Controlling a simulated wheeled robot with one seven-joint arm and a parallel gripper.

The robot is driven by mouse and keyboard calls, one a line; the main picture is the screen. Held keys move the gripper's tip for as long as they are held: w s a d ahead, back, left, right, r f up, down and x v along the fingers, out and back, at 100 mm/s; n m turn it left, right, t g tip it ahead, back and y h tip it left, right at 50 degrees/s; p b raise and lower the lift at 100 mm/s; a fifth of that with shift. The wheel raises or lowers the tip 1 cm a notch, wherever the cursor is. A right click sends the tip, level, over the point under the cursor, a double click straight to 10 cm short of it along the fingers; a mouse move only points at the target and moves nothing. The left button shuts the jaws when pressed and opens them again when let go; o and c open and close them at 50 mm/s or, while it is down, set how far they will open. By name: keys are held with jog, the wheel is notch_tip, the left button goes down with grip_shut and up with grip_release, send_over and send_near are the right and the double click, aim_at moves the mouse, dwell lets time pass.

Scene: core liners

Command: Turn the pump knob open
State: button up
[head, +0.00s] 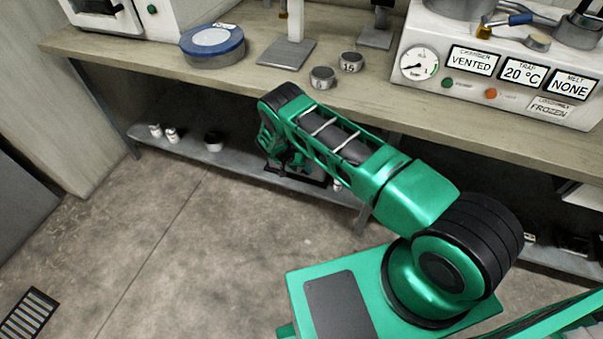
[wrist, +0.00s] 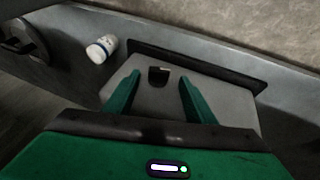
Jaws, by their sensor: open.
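In the wrist view, a small black block (wrist: 158,76), which looks like the pump knob, stands on a grey body (wrist: 228,98) with a black base edge (wrist: 195,64). My gripper (wrist: 160,82) is open, with its green fingers on either side of the knob in the picture and a gap at each side. I cannot tell how far the fingertips are above the grey body. In the head view my gripper (head: 285,155) reaches down to the low shelf under the bench. My arm and hand hide the knob there; only part of the black base (head: 305,177) shows.
A white bottle (wrist: 101,49) lies left of the grey body in the wrist view. Small white jars (head: 163,133) and a dark jar (head: 213,141) are on the low shelf (head: 235,167). The bench top (head: 360,92) overhangs it. The floor in front is clear.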

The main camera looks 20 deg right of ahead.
aim_at(304, 172)
jog(key=shift+x, duration=1.8)
jog(key=c, duration=1)
jog(key=shift+c, duration=0.2)
jog(key=shift+r, duration=0.1)
jog(key=shift+s+d+t+y, duration=0.15)
jog(key=shift+t+y, duration=0.55)
jog(key=shift+y, duration=0.2)
jog(key=shift+m+y, duration=0.3)
jog(key=shift+y, duration=0.1)
